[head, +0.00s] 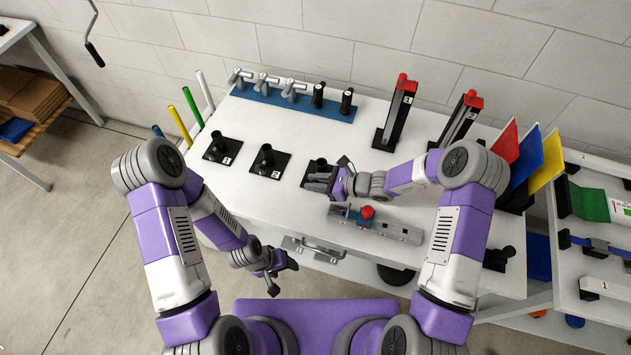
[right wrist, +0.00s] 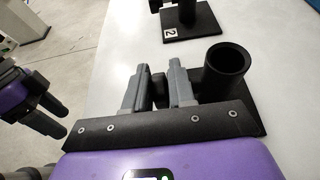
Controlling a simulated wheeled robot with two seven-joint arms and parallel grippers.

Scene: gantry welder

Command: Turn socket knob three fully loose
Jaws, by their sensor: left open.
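Socket three (head: 320,165) is a black upright tube on a black base plate, the third in a row on the white table; its base is partly hidden by my right gripper. In the right wrist view its open tube (right wrist: 226,68) stands just right of the fingers. A small dark knob (right wrist: 160,91) sits beside the tube, between the two grey fingers of my right gripper (right wrist: 158,80), which appear closed against its sides. The gripper also shows in the head view (head: 322,180). My left gripper (head: 281,272) is open and empty, low in front of the table edge.
Socket one (head: 222,148) and socket two (head: 268,160) stand left of socket three. A grey fixture with a red button (head: 368,212) is close in front of my right arm. A blue tool rack (head: 290,100) and two red-topped posts (head: 398,110) stand behind.

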